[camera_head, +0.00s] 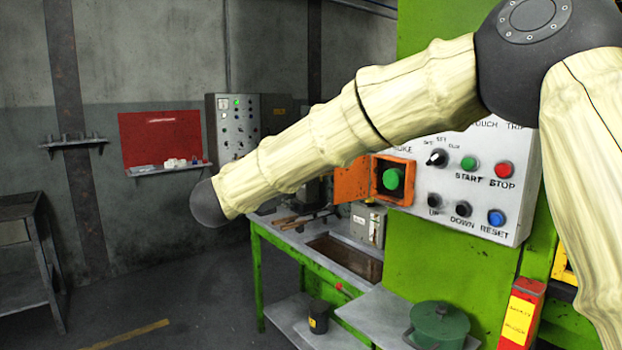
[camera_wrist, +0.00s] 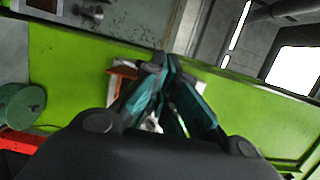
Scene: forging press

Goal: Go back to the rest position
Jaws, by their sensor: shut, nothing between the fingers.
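My gripper (camera_wrist: 166,66) shows in the wrist view with its dark and teal fingers brought together at the tips. It is shut and holds nothing. Beyond the fingers is the green press body (camera_wrist: 85,75), with part of an orange box (camera_wrist: 122,72) beside the left finger. In the head view my cream-sleeved arm reaches across from the upper right toward the left, and the gripper itself is not visible there. The press (camera_head: 425,285) carries a white control panel (camera_head: 470,200) with buttons and a knob. The arm hides the panel's upper left part.
An open orange box with a green button (camera_head: 393,179) sits on the panel. Below are a green workbench (camera_head: 262,290) and a green lidded pot (camera_head: 438,325). A grey control cabinet (camera_head: 228,130) and red board (camera_head: 160,135) stand at the back. Open floor (camera_head: 190,300) lies left.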

